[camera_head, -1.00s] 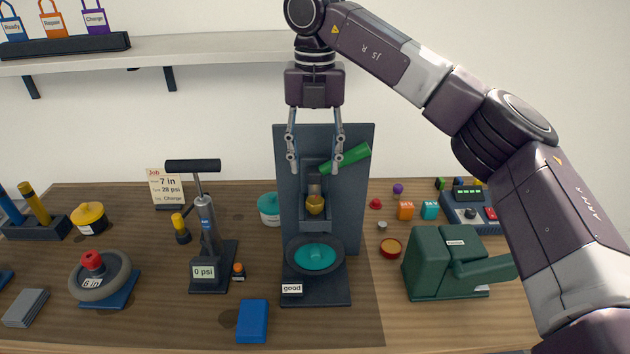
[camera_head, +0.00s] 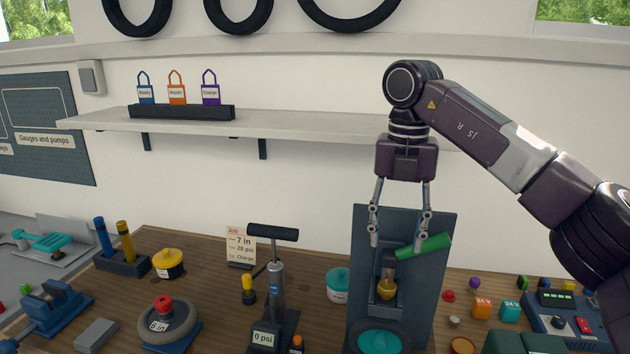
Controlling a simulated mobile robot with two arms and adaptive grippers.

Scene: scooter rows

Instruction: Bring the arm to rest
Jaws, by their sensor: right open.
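My right gripper (camera_head: 400,238) points down with its fingers spread apart, in front of the upper part of a dark grey press-like stand (camera_head: 440,262). A green handle (camera_head: 424,245) sticks out to the right by the right fingertip. I cannot tell whether the finger touches it. A yellow round piece (camera_head: 387,289) sits on the stand below the fingers, above a teal disc (camera_head: 380,342) at the base. My left gripper does not show.
On the bench stand a pump (camera_head: 276,290) reading 0 psi, a wheel (camera_head: 168,322), a yellow pot (camera_head: 168,264) and a teal pot (camera_head: 338,284). A control box (camera_head: 562,315) is at the right. A shelf (camera_head: 310,124) with tags runs behind my arm. Wall space between shelf and bench is clear.

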